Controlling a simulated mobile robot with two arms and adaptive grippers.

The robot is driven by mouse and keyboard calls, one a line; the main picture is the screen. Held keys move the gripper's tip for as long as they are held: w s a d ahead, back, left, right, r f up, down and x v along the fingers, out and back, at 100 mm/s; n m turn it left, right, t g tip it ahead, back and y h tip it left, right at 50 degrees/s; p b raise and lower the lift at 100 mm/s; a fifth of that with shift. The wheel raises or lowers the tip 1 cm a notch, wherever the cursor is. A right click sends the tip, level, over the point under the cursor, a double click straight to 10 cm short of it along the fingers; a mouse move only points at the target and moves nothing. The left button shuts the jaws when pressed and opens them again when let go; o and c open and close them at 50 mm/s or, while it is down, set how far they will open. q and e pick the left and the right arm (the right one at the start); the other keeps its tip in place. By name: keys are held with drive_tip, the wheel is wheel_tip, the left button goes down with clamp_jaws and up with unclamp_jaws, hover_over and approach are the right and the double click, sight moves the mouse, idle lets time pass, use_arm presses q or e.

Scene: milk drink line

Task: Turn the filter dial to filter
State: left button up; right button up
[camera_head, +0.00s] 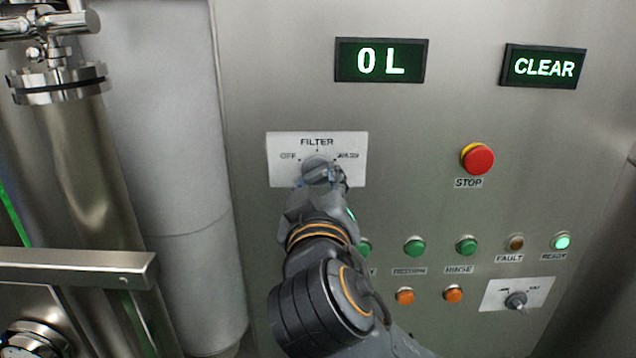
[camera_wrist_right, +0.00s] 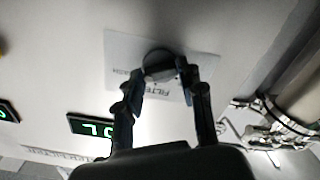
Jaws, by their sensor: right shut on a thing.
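The filter dial (camera_head: 315,163) is a round grey knob on a white plate (camera_head: 276,172) marked OFF at left, FILTER at top and WASH at right. My right gripper (camera_head: 322,176) comes up from below and is shut on the dial, covering its lower part. In the right wrist view the dial (camera_wrist_right: 158,60) sits between the two fingertips of my right gripper (camera_wrist_right: 160,70), on the upside-down plate (camera_wrist_right: 120,50). I cannot tell which mark the dial points to. My left gripper is not in view.
Right of the dial are a red stop button (camera_head: 478,159), several green and orange buttons, a lit ready lamp (camera_head: 562,242) and a small lower dial (camera_head: 516,300). Displays above read "0 L" (camera_head: 381,61) and "CLEAR" (camera_head: 543,67). Metal pipes (camera_head: 75,160) stand at left.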

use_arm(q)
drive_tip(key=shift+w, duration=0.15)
use_arm(e)
drive_tip(key=shift+n+p, duration=0.45)
drive_tip(key=shift+n, duration=0.25)
drive_tip(key=n+p, duration=0.2)
drive_tip(key=n, duration=0.1)
drive_tip(key=shift+r, duration=0.2)
drive_tip(key=n+p, duration=0.3)
drive_tip(key=n, duration=0.1)
drive_tip(key=shift+n, duration=0.3)
use_arm(q)
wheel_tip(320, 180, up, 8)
drive_tip(key=p, duration=0.2)
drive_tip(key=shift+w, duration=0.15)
use_arm(e)
drive_tip(key=shift+n, duration=1.4)
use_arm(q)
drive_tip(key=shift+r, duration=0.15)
use_arm(e)
drive_tip(key=o, duration=1.2)
drive_tip(key=shift+w+f, duration=0.15)
drive_tip(key=shift+c, duration=0.2)
